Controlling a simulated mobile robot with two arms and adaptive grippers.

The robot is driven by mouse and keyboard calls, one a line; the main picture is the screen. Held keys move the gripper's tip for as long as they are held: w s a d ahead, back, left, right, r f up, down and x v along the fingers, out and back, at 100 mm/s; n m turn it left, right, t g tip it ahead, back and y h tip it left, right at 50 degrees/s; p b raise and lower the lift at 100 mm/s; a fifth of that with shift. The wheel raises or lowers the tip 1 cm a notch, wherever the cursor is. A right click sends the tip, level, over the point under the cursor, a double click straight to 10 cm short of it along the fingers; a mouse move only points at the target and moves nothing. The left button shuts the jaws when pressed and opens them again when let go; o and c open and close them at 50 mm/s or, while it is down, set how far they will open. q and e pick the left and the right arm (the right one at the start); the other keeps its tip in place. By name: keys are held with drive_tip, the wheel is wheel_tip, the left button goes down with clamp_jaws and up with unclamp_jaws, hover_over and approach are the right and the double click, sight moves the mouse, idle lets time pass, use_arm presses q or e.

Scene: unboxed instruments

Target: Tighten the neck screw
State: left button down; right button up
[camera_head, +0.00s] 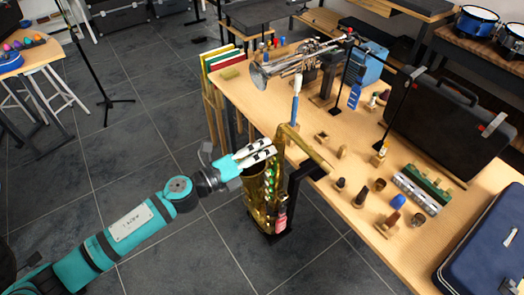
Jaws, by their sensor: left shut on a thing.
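A brass saxophone (266,205) stands upright on a dark stand at the table's near left edge. Its curved neck (307,147) reaches right over the table edge. My left gripper (270,148) comes in from the left at the top of the saxophone body, where the neck joins. Its pale fingers are closed at that joint. The neck screw is too small to make out and is hidden by the fingers. My right gripper is not in view.
The wooden table (240,93) holds a trumpet (300,62) on a stand, several small mouthpieces and corks, and a green block (427,184). Grey floor is free around my arm.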

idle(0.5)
use_arm(q)
drive_tip(key=c, duration=1.2)
unclamp_jaws()
drive_tip(key=v, duration=1.2)
